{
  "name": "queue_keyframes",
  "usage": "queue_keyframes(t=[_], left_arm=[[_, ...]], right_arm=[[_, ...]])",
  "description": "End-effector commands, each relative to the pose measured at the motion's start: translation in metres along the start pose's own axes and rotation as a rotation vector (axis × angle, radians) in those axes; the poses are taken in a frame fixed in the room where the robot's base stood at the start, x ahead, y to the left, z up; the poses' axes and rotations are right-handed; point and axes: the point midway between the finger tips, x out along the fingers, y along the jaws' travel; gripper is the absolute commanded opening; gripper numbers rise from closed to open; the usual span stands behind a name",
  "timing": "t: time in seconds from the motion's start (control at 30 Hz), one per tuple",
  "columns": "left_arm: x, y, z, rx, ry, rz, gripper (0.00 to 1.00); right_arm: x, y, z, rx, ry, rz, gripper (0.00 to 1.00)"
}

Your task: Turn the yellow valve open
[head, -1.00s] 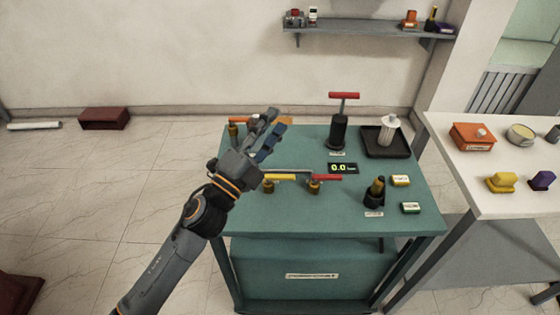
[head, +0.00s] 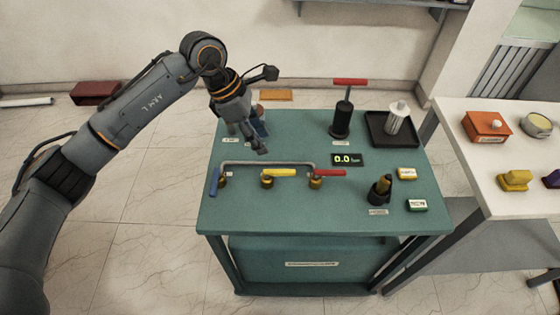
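The yellow valve (head: 279,172) is the middle of three valves on a grey pipe on the green table. Its yellow lever points right, roughly along the pipe, from a brass body. A blue-handled valve (head: 215,181) stands to its left, its lever across the pipe. A red-handled valve (head: 328,173) stands to its right, its lever along the pipe. My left gripper (head: 258,146) points down over the table, behind and slightly left of the yellow valve, and looks apart from it. Its fingers overlap in view, so their opening is unclear. My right gripper is not in view.
A gauge reading 0.0 (head: 347,160) lies behind the red valve. A black pump with a red T-handle (head: 341,118) and a black tray (head: 376,131) stand at the back. A black fitting (head: 380,190) stands at right. Free table top lies in front of the pipe.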

Motion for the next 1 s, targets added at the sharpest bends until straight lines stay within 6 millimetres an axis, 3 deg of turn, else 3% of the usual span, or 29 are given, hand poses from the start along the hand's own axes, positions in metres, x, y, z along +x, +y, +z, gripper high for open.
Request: queue_keyframes(t=[0.3, 0.5, 0.7, 1.0], left_arm=[[0.066, -0.003, 0.003, -0.002, -0.003, -0.007, 0.38], [0.100, -0.002, 0.003, -0.002, -0.004, -0.005, 0.38], [0.116, -0.001, 0.002, -0.001, -0.004, -0.002, 0.38], [0.119, -0.001, 0.002, 0.000, -0.004, -0.002, 0.38]], right_arm=[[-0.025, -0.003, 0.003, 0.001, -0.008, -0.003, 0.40], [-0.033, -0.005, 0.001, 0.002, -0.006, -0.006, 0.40], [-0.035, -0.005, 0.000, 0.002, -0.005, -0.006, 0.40], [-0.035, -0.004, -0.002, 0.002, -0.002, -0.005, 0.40]])
